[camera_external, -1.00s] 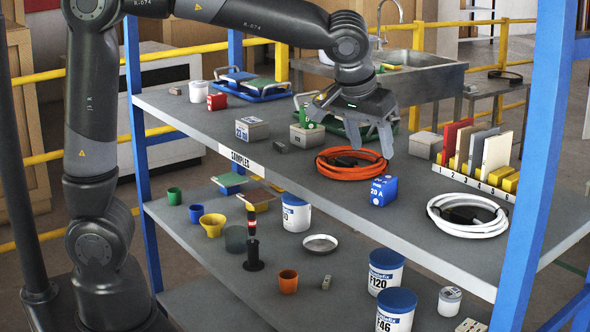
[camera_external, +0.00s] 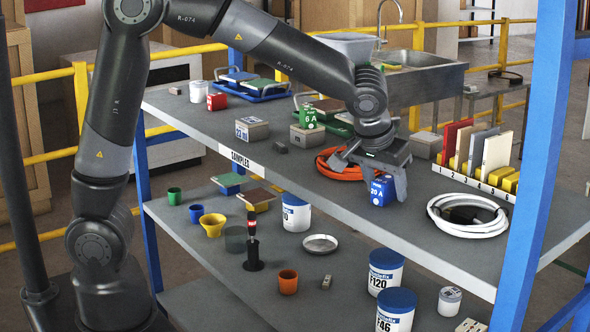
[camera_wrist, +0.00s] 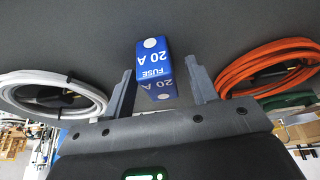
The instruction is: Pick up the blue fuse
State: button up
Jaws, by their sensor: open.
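The blue fuse (camera_external: 381,192), a small block marked 20 A, stands on the upper shelf (camera_external: 300,178) near its front edge. My gripper (camera_external: 370,178) is open just above and around it, with the fuse partly hidden behind the fingers in the external view. In the wrist view the fuse (camera_wrist: 154,66) lies between the two open fingers of my gripper (camera_wrist: 161,82), with a gap on each side. I see no clear contact between fingers and fuse.
An orange cable coil (camera_external: 338,172) lies close behind my gripper, and a white cable coil (camera_external: 467,215) lies to the right. A green fuse (camera_external: 307,117) stands on a grey block farther back.

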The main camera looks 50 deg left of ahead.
jog(key=shift+f, duration=0.1)
jog(key=c, duration=1.1)
